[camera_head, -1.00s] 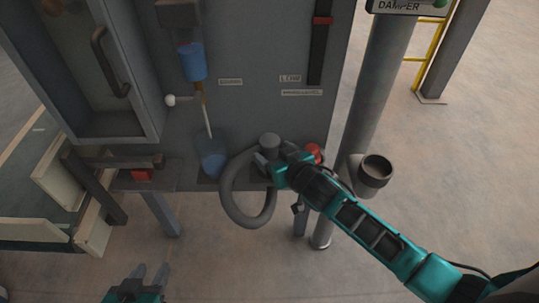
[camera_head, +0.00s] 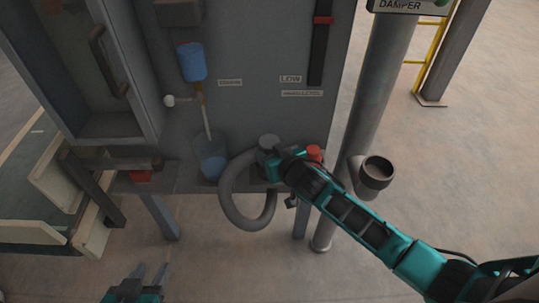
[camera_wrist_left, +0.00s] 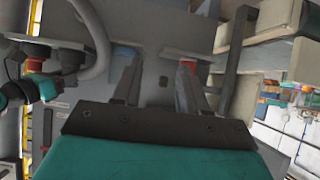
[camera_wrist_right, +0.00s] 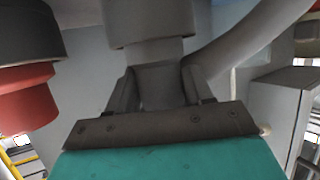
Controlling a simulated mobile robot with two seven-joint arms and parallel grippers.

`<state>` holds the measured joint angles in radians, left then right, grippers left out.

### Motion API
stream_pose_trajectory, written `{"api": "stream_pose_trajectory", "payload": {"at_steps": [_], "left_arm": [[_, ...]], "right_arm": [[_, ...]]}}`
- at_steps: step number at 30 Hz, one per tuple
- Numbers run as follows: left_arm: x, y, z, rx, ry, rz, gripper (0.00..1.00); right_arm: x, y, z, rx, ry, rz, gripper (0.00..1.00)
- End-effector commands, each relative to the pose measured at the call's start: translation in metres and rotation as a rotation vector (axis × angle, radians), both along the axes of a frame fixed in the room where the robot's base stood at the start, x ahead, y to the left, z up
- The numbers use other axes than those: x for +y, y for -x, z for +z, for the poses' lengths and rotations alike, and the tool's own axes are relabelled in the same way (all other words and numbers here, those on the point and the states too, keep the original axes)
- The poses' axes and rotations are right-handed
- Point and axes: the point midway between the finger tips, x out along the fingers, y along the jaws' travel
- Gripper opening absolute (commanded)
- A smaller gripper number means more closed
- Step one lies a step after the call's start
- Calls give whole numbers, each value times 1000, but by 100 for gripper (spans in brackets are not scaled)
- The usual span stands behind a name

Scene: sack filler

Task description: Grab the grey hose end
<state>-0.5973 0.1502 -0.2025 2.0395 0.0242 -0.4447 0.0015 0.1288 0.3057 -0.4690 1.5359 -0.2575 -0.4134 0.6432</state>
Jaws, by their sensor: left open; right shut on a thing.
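The grey hose (camera_head: 229,200) hangs in a loop at the front of the grey cabinet. Its grey cylindrical end (camera_head: 268,143) stands at the cabinet's lower ledge, beside a red cap (camera_head: 314,153). My right gripper (camera_head: 270,160) is at this end, and in the right wrist view the fingers (camera_wrist_right: 160,88) are shut on the narrower grey neck below the wide grey end piece (camera_wrist_right: 150,22). My left gripper (camera_head: 150,272) is open and empty, low in the head view and apart from the hose. In the left wrist view its fingers (camera_wrist_left: 155,85) are spread.
A blue-tinted clear container (camera_head: 211,160) stands on the ledge left of the hose, below a blue cylinder (camera_head: 193,62). A grey pipe with an open side port (camera_head: 377,171) stands at right.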

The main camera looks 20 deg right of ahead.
Motion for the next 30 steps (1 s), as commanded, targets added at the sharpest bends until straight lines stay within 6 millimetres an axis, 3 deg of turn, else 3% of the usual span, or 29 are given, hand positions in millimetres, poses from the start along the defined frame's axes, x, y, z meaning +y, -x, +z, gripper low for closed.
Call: {"api": "stream_pose_trajectory", "payload": {"at_steps": [4,12,17,23,30], "left_arm": [[0,0,0,1,-1,1,43],[1,1,0,2,-1,1,43],[1,2,3,4,-2,2,43],[5,4,10,3,-9,7,43],[14,7,19,1,-28,20,43]], "right_arm": [[0,0,0,0,0,0,17],[0,0,2,-1,0,0,16],[0,-1,13,-4,-1,0,16],[0,-1,49,-7,-2,1,16],[0,-1,117,-7,-1,1,16]]}}
